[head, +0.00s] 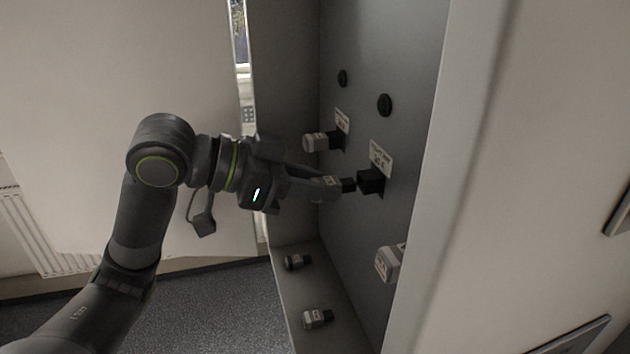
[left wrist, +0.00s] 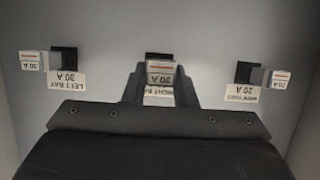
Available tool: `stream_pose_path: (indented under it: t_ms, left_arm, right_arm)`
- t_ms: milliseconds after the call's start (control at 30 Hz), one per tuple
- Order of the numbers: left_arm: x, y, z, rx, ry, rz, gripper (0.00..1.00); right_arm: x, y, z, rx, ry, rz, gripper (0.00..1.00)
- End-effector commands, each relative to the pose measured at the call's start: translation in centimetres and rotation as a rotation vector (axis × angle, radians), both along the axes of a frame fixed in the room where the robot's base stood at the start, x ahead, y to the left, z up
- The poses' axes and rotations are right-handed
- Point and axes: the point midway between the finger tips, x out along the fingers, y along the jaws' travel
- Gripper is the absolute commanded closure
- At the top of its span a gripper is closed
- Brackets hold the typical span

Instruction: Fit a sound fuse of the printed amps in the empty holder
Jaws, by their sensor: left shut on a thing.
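My left gripper (head: 325,188) is shut on a pale-bodied fuse (head: 329,186), whose dark end points at the black middle holder (head: 371,181) on the cabinet's back wall. A small gap seems to show between them. In the left wrist view the held fuse (left wrist: 160,73) sits between the fingers, in line with the middle holder (left wrist: 160,56). The label (head: 381,158) above that holder is too small to read surely; in the wrist view, "RIGHT BAY" shows partly and its amps are hidden. The held fuse's print is unclear. My right gripper is not in view.
Fuses sit in the other holders: one marked 30 A (left wrist: 31,61) by the left bay label, another (left wrist: 281,79) by a 20 A label. Two loose fuses (head: 298,262) (head: 317,318) lie on the cabinet floor. Cabinet walls (head: 285,100) close in both sides.

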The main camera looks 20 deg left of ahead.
Motion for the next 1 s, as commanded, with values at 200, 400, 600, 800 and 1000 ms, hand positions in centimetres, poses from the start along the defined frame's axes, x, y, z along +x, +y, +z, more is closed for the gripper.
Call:
stream_pose_path:
  t_ms: [200,400,600,800,1000]
  left_arm:
    - [-0.01,-0.01,0.01,0.0,0.0,0.0,0.95]
    - [-0.01,-0.01,0.09,-0.001,0.001,-0.001,0.95]
    - [0.03,-0.07,0.0,-0.001,0.0,-0.001,0.95]
    - [0.15,-0.27,0.01,-0.002,0.0,-0.002,0.95]
    - [0.3,-0.43,0.0,-0.001,-0.001,0.0,0.95]
  right_arm:
    - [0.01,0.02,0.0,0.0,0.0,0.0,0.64]
    - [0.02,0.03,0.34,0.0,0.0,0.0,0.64]
    - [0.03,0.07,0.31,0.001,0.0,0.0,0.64]
    - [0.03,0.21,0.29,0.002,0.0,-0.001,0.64]
    - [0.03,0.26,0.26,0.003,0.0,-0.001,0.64]
